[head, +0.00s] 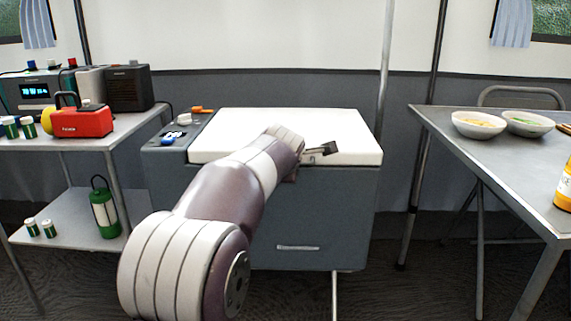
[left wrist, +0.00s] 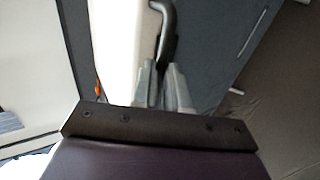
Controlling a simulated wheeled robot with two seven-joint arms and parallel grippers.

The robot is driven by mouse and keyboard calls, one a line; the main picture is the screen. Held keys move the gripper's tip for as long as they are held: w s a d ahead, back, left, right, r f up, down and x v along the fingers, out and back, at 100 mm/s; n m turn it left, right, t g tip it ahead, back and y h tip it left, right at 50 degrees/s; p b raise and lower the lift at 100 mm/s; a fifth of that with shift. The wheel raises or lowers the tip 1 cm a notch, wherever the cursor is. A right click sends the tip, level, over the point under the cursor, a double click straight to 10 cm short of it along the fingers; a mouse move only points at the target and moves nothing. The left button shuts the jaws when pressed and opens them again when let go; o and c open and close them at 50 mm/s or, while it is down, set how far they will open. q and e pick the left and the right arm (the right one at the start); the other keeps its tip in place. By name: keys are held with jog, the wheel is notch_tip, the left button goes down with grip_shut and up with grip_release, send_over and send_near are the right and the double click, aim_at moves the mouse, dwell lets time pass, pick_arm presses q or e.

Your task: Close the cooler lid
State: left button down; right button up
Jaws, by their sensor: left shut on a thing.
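The cooler (head: 310,215) is a dark grey box on legs in the middle of the head view. Its white lid (head: 335,125) lies flat, or very nearly flat, over the box; I cannot tell whether a thin gap is left. My left arm reaches over the cooler's front. My left gripper (head: 310,158) is at the lid's front edge, shut on the black lid handle (head: 325,148). In the left wrist view, the fingers of my left gripper (left wrist: 165,80) are close together at the black handle (left wrist: 167,20), beside the white lid (left wrist: 117,45). My right gripper is not in view.
A side shelf (head: 165,140) with small items adjoins the cooler's left. A metal table with a red box (head: 82,122) and a green lantern (head: 104,210) stands further left. A table with two bowls (head: 478,125) stands right. Floor shows between cooler and right table.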

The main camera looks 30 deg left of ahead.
pick_arm(q)
jog(key=c, duration=1.1)
grip_release()
jog(key=f, duration=0.2)
jog(key=shift+s+f+g, duration=0.2)
jog(key=shift+f+g, duration=0.1)
jog(key=shift+c, duration=0.2)
jog(key=shift+r, duration=0.1)
jog(key=p+v, duration=0.3)
jog(key=v, duration=1)
jog(key=shift+p, duration=0.4)
jog(key=shift+w+r, duration=0.1)
jog(key=shift+r, duration=0.05)
